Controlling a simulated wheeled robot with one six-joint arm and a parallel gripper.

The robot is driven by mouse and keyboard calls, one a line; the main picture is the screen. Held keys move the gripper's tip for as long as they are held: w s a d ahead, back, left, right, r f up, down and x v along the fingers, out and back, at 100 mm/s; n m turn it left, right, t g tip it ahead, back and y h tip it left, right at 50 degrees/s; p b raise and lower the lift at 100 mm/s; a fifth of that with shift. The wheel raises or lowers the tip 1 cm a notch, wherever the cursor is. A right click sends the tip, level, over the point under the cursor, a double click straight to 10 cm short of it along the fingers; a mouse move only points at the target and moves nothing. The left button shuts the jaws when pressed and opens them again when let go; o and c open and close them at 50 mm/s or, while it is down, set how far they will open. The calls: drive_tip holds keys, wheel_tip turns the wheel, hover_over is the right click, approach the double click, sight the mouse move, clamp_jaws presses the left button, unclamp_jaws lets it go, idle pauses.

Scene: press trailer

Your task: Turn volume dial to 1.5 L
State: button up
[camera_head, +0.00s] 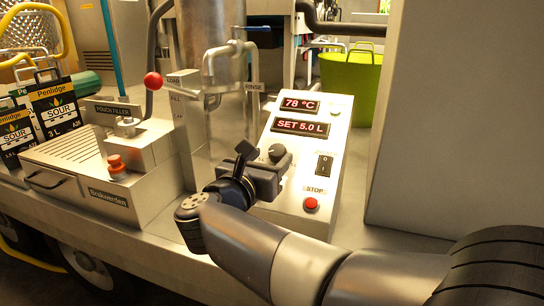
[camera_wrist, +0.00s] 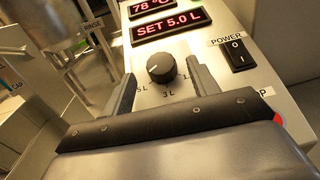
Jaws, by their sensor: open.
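The volume dial (camera_wrist: 161,68) is a round dark knob with a pale pointer mark on the sloped control panel (camera_wrist: 205,65). Labels near it read "3 L" and a partly hidden "5 L". The display (camera_wrist: 171,26) above reads "SET 5.0 L"; it also shows in the head view (camera_head: 300,126). My gripper (camera_wrist: 162,82) is open, with one finger on each side of the dial and a visible gap to it. In the head view my gripper (camera_head: 262,160) is in front of the panel and the dial (camera_head: 277,152) shows just past it.
On the panel are a "78 °C" display (camera_head: 300,105), a power switch (camera_head: 324,165) and a red stop button (camera_head: 311,204). A pouch filler (camera_head: 110,160) with a red-knobbed lever (camera_head: 153,81) stands to the left. A tall pale wall (camera_head: 440,130) bounds the right.

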drive_tip(key=shift+x, duration=0.95)
drive_tip(key=c, duration=1)
